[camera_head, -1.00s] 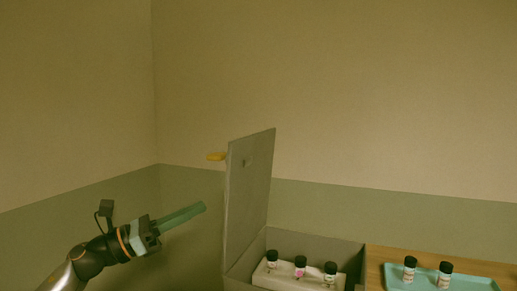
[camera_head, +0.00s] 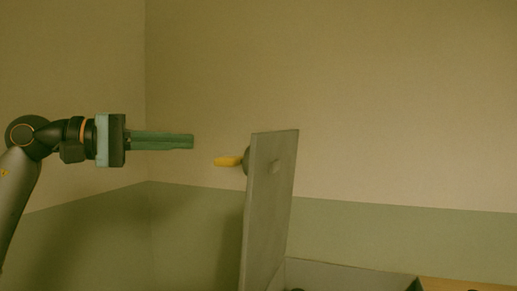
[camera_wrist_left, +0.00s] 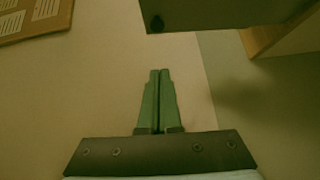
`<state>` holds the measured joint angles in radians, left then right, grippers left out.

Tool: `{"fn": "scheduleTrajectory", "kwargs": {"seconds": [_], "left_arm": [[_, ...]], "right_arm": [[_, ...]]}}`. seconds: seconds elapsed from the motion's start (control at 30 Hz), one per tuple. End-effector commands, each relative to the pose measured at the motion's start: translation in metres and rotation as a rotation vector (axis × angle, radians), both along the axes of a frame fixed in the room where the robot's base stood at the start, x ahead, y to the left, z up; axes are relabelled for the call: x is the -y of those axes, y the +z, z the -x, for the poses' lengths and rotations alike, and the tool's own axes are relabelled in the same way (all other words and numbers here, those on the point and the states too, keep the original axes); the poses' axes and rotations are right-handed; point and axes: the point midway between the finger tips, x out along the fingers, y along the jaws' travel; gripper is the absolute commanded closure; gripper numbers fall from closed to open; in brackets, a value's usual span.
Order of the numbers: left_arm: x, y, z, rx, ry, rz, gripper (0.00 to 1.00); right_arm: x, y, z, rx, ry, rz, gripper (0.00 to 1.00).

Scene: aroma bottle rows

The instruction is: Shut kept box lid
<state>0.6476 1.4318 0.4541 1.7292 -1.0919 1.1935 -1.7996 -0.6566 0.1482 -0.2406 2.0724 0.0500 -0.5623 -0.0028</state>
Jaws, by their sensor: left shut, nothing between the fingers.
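The box's grey lid (camera_head: 268,212) stands open, nearly upright, at the left side of the grey box (camera_head: 350,276). A yellow tab (camera_head: 228,161) sticks out to the left from the lid's outer side near its top. My left gripper (camera_head: 192,141) is shut and empty, with its green fingers pointing right. It is left of the lid and slightly above the tab in the picture, apart from both. The shut fingers also show in the left wrist view (camera_wrist_left: 159,72). Most of the box's inside is below the frame. My right gripper is out of view.
A strip of wooden table (camera_head: 460,285) shows right of the box. In the left wrist view, a dark grey panel (camera_wrist_left: 225,14) crosses the top; I cannot tell which part it is. A brown board with white patches (camera_wrist_left: 35,18) is at upper left. Bare walls stand behind.

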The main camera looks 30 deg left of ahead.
Motion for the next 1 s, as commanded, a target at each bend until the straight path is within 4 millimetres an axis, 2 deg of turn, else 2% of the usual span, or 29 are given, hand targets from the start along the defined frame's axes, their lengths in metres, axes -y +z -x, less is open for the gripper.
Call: {"fn": "scheduleTrajectory", "kwargs": {"seconds": [0.17, 0.4, 0.6, 0.8, 1.0], "left_arm": [[0.013, 0.002, -0.018, -0.004, -0.001, -0.003, 1.0], [0.039, 0.003, -0.057, -0.007, -0.003, -0.001, 1.0], [0.055, 0.002, -0.079, -0.003, -0.004, 0.003, 1.0], [0.083, -0.004, -0.086, -0.005, -0.002, 0.0, 1.0], [0.094, -0.007, -0.088, -0.002, 0.0, 0.002, 1.0]], "right_arm": [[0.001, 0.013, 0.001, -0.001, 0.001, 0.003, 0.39], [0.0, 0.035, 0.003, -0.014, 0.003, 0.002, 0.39], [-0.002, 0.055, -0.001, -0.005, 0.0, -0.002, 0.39], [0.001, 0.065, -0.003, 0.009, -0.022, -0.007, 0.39], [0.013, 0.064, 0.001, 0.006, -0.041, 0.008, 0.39]]}}
